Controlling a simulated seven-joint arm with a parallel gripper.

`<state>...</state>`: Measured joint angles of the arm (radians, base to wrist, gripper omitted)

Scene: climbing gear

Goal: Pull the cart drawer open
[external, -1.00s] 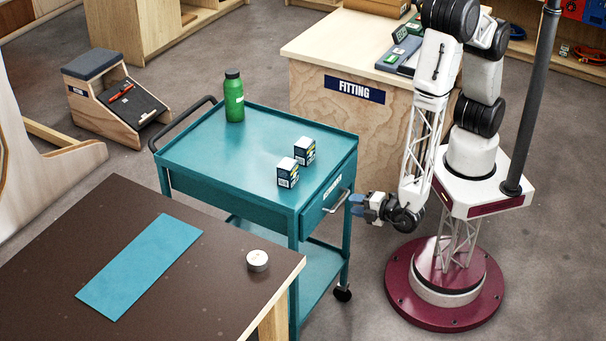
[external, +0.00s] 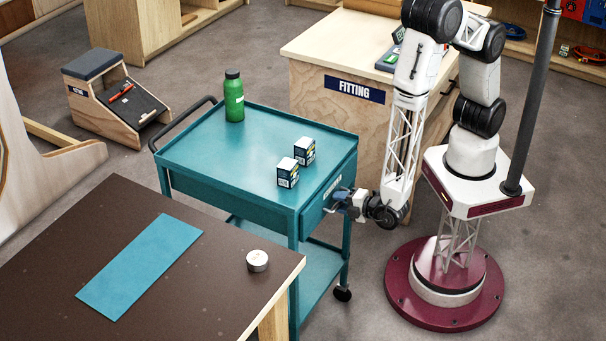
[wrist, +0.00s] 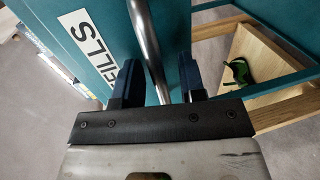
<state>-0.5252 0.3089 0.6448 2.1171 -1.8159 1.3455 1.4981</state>
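The teal cart (external: 225,175) stands in the middle of the external view. Its drawer (external: 313,217) is on the right end and looks closed. In the wrist view the drawer front (wrist: 105,30) fills the upper left, with a white label reading "FILLS". A silver bar handle (wrist: 147,45) runs down between my two blue fingers. My gripper (wrist: 158,82) is open around the handle, with a visible gap on the right side. In the external view my gripper (external: 343,200) is at the drawer front and partly covers the handle.
Two small boxes (external: 288,172) and a green bottle (external: 234,97) stand on the cart top. A brown table (external: 150,270) with a blue mat and a white round item is in front. The wooden FITTING counter (external: 330,110) is behind.

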